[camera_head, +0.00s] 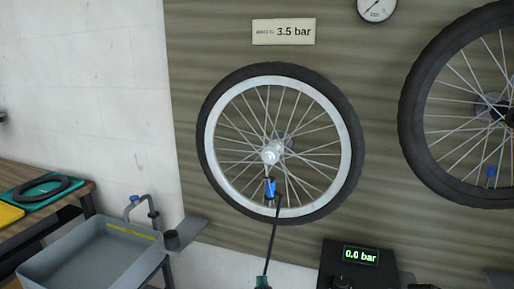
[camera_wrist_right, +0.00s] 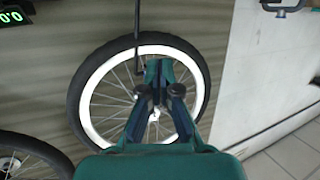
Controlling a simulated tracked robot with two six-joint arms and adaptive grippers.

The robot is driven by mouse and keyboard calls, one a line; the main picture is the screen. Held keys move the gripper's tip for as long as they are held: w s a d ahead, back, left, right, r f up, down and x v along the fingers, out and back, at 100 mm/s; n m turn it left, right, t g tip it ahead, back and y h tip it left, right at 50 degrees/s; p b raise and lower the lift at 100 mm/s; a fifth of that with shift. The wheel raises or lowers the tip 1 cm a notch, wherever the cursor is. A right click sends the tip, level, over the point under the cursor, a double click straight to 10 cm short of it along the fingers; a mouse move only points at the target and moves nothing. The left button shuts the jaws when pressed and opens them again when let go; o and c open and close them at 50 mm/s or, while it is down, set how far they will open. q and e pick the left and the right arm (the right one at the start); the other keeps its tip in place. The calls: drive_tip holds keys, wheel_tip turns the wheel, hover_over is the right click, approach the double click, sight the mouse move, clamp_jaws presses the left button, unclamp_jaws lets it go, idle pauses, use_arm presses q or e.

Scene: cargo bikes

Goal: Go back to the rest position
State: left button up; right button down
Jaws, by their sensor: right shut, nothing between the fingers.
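My right gripper (camera_wrist_right: 158,78) is shut and empty in the right wrist view, its teal fingers in front of the mounted wheel. In the head view only a small green part of it (camera_head: 262,283) shows at the bottom edge, below the wheel. The wheel (camera_head: 348,150) has a black tyre and silver rim and is mounted on the ribbed panel. A blue connector (camera_head: 270,187) sits among its lower spokes, with a thin dark hose (camera_head: 270,243) running down from it. My left gripper is not in view.
A second wheel (camera_head: 411,115) is at the right. A display (camera_head: 361,255) reads 0.0 bar, and a sign (camera_head: 283,32) reads 3.5 bar. A round gauge (camera_head: 377,8) is at the top. A grey basin (camera_head: 62,262) and a bench (camera_head: 72,200) stand at the left.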

drive_tip(key=s+d+f+g, duration=0.2)
drive_tip(key=f, duration=0.5)
drive_tip(key=s+d+f+g+y, duration=0.1)
drive_tip(key=s+d+f+g, duration=0.15)
drive_tip(key=f, duration=0.45)
drive_tip(key=s+d+f+g, duration=0.2)
drive_tip(key=f+g, duration=0.1)
drive_tip(key=f, duration=0.3)
drive_tip(key=s+d+f+m+g+y, duration=0.1)
drive_tip(key=s+d+f+g, duration=0.1)
drive_tip(key=s+f, duration=0.4)
drive_tip(key=s+d+f+m+g+y, duration=0.1)
drive_tip(key=s+f+g, duration=0.4)
drive_tip(key=s, duration=0.8)
drive_tip(key=shift+s+d+f+m+p, duration=0.3)
drive_tip(key=shift+d+f, duration=0.3)
drive_tip(key=shift+d, duration=0.2)
drive_tip(key=shift+g, duration=0.25)
